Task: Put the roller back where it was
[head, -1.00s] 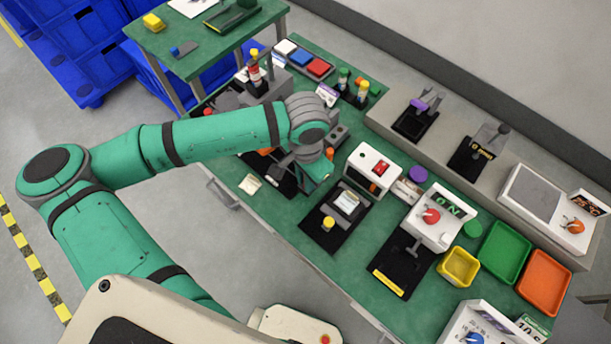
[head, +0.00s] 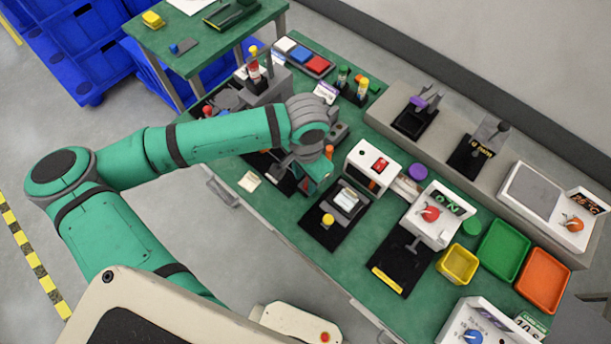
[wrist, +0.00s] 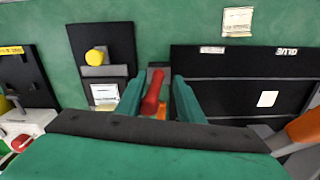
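My gripper (wrist: 160,98) points down over the bench, with its two green fingers apart. A red, rounded, handle-like piece (wrist: 152,90), which may be the roller, lies between the fingers in the wrist view. It looks closer to the left finger, and a grey strip shows between it and the right finger. An orange part (wrist: 148,113) shows just below it. In the head view my gripper (head: 314,180) hides most of this spot, and an orange end (head: 328,151) shows beside it. I see no firm contact of both fingers on the red piece.
A black plate marked GLUE (wrist: 245,82) lies right of the fingers. A black fixture with a yellow knob (wrist: 96,57) stands to the left. A white box with a red switch (head: 373,168) stands close to my gripper. Yellow (head: 458,265), green and orange bins stand further right.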

